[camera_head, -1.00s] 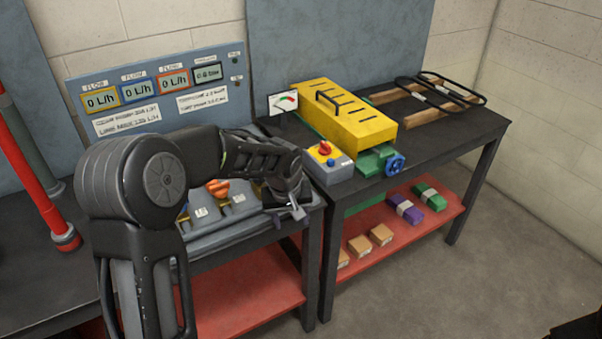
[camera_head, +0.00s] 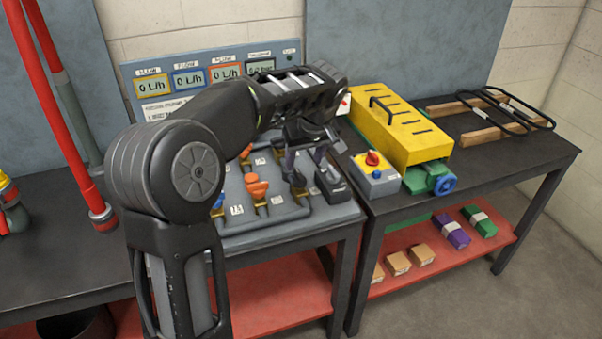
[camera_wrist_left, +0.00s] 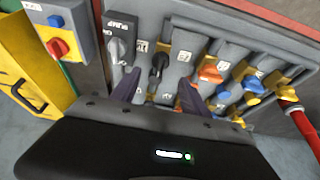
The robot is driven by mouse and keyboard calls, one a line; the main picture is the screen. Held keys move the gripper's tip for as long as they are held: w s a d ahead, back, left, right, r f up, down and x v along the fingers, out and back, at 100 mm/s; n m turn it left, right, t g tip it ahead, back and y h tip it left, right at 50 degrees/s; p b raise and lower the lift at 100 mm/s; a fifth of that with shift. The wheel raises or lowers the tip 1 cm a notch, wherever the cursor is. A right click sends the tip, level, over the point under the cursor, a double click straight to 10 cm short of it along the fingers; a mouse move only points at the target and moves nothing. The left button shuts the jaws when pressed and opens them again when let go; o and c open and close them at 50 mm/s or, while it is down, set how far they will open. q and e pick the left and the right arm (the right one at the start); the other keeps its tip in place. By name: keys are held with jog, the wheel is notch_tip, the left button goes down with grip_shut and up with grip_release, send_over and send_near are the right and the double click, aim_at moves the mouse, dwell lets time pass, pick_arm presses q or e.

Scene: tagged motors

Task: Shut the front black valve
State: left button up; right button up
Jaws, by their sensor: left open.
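The front black valve handle (camera_head: 297,179) sits on the grey valve panel (camera_head: 262,222), between an orange handle (camera_head: 257,186) and a dark switch box (camera_head: 331,185). It also shows in the left wrist view (camera_wrist_left: 160,62), just beyond the fingertips. My left gripper (camera_head: 308,157) is open and empty, pointing down above the black valve. In the left wrist view its two fingers (camera_wrist_left: 160,90) are apart, one to each side of the valve's line. I cannot tell any contact. My right gripper is not in view.
A grey control box with a red knob (camera_head: 372,172) and a yellow box (camera_head: 398,130) stand on the right table. A blue handle (camera_wrist_left: 252,84) is beyond the orange one. Red pipes (camera_head: 62,120) rise at the left. Flow displays (camera_head: 190,79) line the back panel.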

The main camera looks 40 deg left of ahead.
aim_at(300, 175)
pick_arm(q)
jog(key=x, duration=0.7)
jog(key=shift+f, duration=0.25)
jog(key=shift+c, duration=0.5)
grip_shut()
